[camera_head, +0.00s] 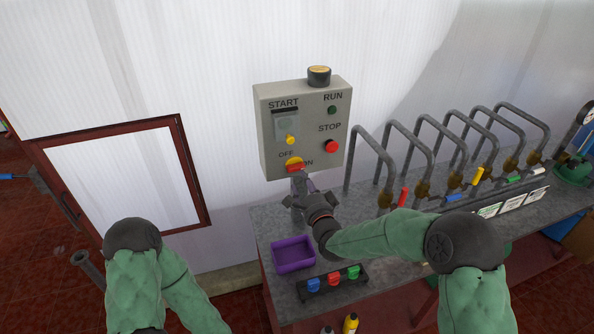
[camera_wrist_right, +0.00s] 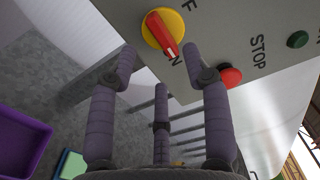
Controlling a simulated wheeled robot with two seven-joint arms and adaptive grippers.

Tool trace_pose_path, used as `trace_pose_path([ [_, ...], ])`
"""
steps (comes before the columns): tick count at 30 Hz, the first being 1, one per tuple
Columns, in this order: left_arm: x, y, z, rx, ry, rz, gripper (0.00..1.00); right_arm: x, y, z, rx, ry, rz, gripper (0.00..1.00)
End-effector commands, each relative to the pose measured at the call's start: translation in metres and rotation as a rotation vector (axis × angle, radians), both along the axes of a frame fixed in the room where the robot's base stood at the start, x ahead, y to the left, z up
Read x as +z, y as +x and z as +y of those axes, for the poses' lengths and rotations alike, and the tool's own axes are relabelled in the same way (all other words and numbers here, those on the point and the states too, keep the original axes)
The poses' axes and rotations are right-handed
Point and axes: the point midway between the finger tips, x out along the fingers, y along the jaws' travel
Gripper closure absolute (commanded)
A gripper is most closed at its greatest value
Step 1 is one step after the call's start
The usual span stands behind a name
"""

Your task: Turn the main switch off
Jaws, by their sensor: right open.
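The main switch (camera_head: 294,164) is a red lever on a yellow disc, low on the grey control box (camera_head: 261,110), between the OFF and ON labels. In the right wrist view the red lever of the switch (camera_wrist_right: 165,34) points down towards the ON label, which is partly hidden. My right gripper (camera_head: 299,186) is open just below and in front of the switch. In the wrist view its fingertips (camera_wrist_right: 160,52) stand either side of the lever's end, with nothing gripped; I cannot tell whether they touch. My left arm shows at lower left, but its gripper does not.
The box also carries a yellow-tipped lever (camera_head: 290,140), a red STOP button (camera_head: 331,146), a green RUN button (camera_head: 332,110) and a top lamp (camera_head: 319,76). A purple tray (camera_head: 293,254) lies on the bench below. Several bent pipes (camera_head: 389,150) stand to the right.

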Motion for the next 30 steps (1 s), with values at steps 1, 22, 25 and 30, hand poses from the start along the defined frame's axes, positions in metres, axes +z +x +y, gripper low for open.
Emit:
trace_pose_path([
  [1, 0.002, 0.000, 0.000, 0.000, 0.000, -0.001, 1.00, 0.000, 0.008, 0.003, 0.000, 0.000, -0.001, 0.51],
  [22, 0.007, 0.001, 0.000, 0.000, 0.000, -0.001, 1.00, -0.001, 0.063, 0.021, 0.000, 0.000, 0.001, 0.51],
  [25, 0.007, 0.001, 0.000, 0.000, 0.000, -0.001, 1.00, 0.000, 0.063, 0.021, 0.000, 0.000, 0.001, 0.51],
  [30, 0.007, 0.001, 0.000, 0.000, 0.000, -0.001, 1.00, 0.000, 0.063, 0.020, 0.000, 0.000, 0.001, 0.88],
])
